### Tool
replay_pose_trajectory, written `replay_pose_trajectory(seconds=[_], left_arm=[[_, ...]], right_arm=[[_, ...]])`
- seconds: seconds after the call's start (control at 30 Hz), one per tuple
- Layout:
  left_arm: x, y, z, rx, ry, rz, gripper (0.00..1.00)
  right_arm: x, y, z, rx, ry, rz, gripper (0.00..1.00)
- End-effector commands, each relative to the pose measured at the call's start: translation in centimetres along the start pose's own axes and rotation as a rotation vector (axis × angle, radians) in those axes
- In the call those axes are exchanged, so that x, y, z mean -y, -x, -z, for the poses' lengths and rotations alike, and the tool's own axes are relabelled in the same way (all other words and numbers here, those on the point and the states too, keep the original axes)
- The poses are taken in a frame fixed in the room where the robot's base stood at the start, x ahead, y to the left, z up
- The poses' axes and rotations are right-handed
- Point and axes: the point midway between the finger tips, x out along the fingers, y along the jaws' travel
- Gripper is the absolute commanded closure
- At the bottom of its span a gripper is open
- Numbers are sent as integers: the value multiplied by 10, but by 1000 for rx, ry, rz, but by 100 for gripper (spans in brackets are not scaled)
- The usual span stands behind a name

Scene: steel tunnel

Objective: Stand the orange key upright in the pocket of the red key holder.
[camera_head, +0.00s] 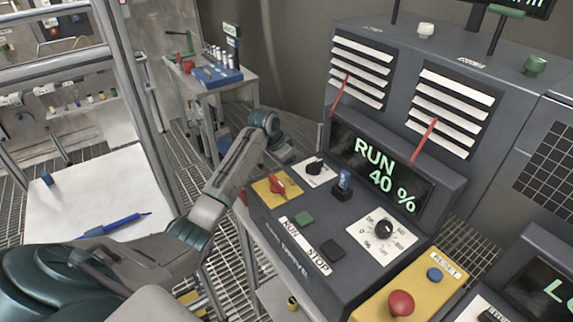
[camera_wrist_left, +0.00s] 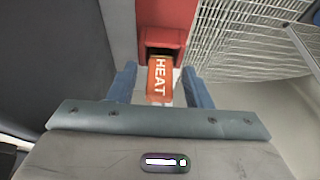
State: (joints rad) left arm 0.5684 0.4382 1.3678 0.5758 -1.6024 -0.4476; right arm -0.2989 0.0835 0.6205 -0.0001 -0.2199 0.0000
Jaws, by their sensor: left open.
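In the left wrist view an orange key (camera_wrist_left: 160,80) with a white HEAT label stands between the two blue fingers of my left gripper (camera_wrist_left: 163,84). The fingers are apart, with a gap on each side of the key. Beyond it is the red key holder (camera_wrist_left: 167,14), with a dark pocket opening. The key's far end meets this opening; how deep it sits is hidden. In the head view my left arm reaches to the far left side of the console, and its fingertips are hidden there. I cannot make out the key in that view. My right gripper is not in view.
The grey console (camera_head: 300,225) carries switches and a RUN 40 % display (camera_head: 380,168). A white table (camera_head: 75,215) with a blue pen-like tool (camera_head: 113,224) is at left. A small cart (camera_head: 215,85) stands behind. Floor grating lies beside the holder.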

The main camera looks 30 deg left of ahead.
Motion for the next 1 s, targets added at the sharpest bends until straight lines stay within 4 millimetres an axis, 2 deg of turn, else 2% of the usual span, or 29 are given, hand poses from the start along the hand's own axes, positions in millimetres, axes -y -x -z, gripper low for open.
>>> replay_pose_trajectory(seconds=[0.17,0.4,0.6,0.73,1.0], left_arm=[[2,26,0,-3,-2,5,55],[2,78,0,-4,-2,5,55],[1,108,0,-2,0,3,55],[0,116,0,-1,0,1,55],[0,118,0,0,0,0,55]], right_arm=[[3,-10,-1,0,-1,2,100],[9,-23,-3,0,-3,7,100],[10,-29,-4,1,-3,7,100],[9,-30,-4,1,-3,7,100],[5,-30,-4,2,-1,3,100]])
